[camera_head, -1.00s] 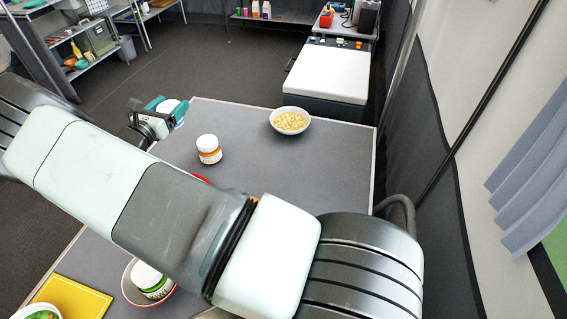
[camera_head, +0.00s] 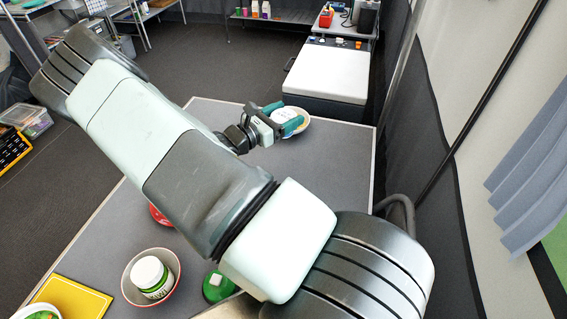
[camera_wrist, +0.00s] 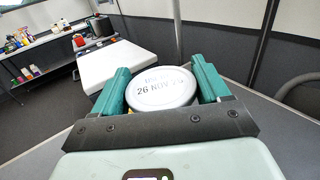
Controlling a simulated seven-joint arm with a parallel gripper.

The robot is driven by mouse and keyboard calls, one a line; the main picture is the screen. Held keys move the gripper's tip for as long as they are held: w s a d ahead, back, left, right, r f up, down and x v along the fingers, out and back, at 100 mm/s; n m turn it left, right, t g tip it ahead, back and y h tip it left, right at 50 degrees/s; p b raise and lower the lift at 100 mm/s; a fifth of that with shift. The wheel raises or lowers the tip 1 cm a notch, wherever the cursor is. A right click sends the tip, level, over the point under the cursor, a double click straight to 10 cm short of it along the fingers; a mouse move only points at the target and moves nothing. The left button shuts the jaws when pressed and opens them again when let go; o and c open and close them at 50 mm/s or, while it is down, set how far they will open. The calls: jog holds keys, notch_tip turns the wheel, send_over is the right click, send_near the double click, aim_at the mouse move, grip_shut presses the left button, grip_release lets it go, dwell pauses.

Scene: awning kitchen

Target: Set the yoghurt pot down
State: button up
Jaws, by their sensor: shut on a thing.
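The yoghurt pot (camera_wrist: 161,90) shows in the wrist view as a white round lid with a printed date. It sits between the two teal fingers of my gripper (camera_wrist: 164,86), which are shut on it. In the head view my gripper (camera_head: 283,116) holds the pot (camera_head: 284,114) over the far part of the grey table (camera_head: 335,165). The pot lines up with the pale bowl (camera_head: 305,126) and covers much of it. I cannot tell the pot's height above the table or whether it touches the bowl. The pot's underside is hidden.
A red-rimmed bowl (camera_head: 129,292) holds a green-labelled jar (camera_head: 150,274). Nearby are a yellow board (camera_head: 85,299), a green-topped item (camera_head: 217,287) and a red item (camera_head: 158,214). The table's right side looks clear. A white-topped unit (camera_head: 325,75) stands beyond the far edge.

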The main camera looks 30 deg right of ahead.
notch_tip(320, 180, down, 13)
jog(key=shift+r, duration=0.1)
dwell(0.5)
jog(key=o, duration=1.1)
jog(key=shift+a, duration=0.3)
jog(key=a, duration=0.2)
jog(key=s+a, duration=0.1)
jog(key=a, duration=0.1)
jog(key=shift+a, duration=0.35)
jog(key=r, duration=0.7)
jog(key=shift+d, duration=0.2)
